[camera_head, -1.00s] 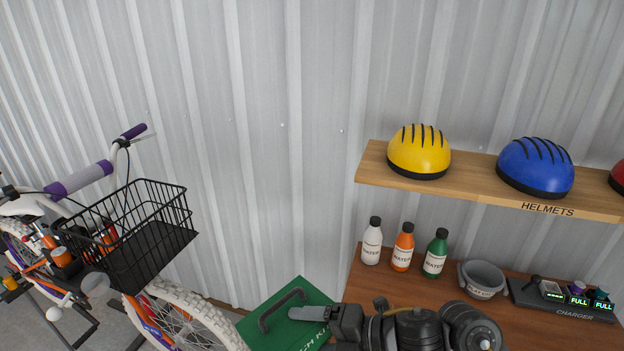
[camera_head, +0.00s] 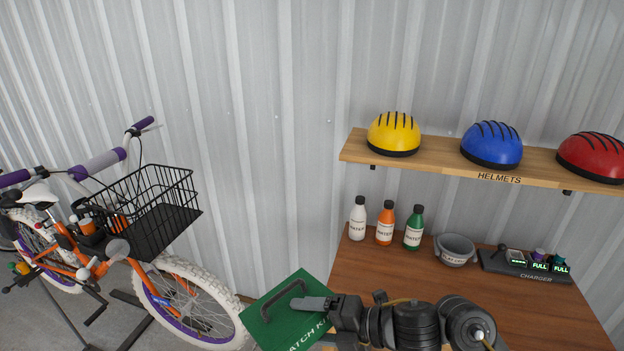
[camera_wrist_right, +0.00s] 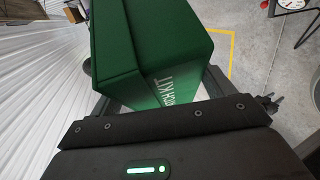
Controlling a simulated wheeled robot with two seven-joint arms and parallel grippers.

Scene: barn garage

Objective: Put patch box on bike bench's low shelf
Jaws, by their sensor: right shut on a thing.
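The patch box is a green case (camera_head: 282,322) with white lettering and a dark handle on top, at the bottom middle of the head view. My right gripper (camera_head: 318,304) is shut on its handle, and the box hangs left of the bench. The box (camera_wrist_right: 150,45) also fills the middle of the right wrist view, tilted in the picture. The bike bench (camera_head: 400,277) has a brown wooden top at the right. Its low shelf is hidden below the picture. My left gripper is not in view.
Bottles, including an orange one (camera_head: 385,224), a grey bowl (camera_head: 454,250) and a charger (camera_head: 526,266) stand on the bench top. A helmet shelf (camera_head: 437,163) is above. An orange bike (camera_head: 160,290) with a black basket (camera_head: 150,225) stands at the left.

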